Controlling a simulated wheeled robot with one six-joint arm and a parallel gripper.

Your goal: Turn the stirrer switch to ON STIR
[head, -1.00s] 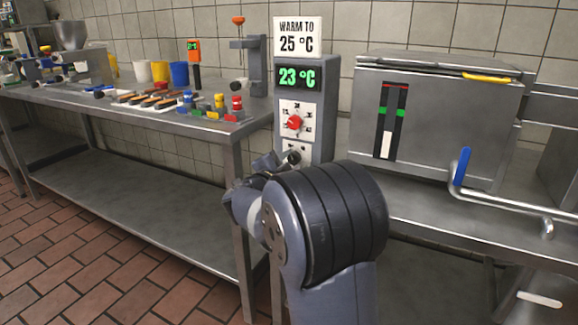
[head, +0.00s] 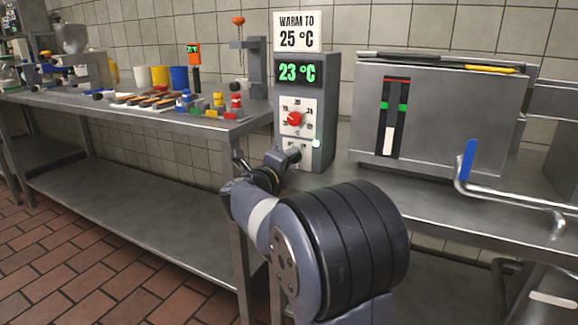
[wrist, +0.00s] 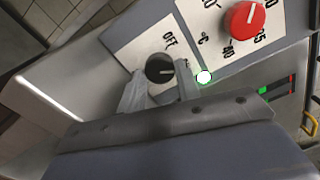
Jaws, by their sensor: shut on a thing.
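The stirrer switch is a dark round knob (wrist: 160,68) with a white pointer mark, on a white plate labelled OFF, in the wrist view. Its mark points to the right in that view, turned away from the OFF label; the other label is mostly hidden by a finger. My gripper (wrist: 159,88) is shut on the knob, one finger on each side. In the head view my arm and wrist hide the knob and most of the lower plate. A small lamp (wrist: 204,77) beside the plate glows white-green; it also shows in the head view (head: 316,143).
Above is a red dial (head: 294,119) on the same control box, with a 23 °C display (head: 297,73) and a WARM TO 25 °C sign (head: 297,32). A steel tank (head: 440,110) with a blue-handled pipe (head: 468,160) stands right. A cluttered table (head: 220,128) is left.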

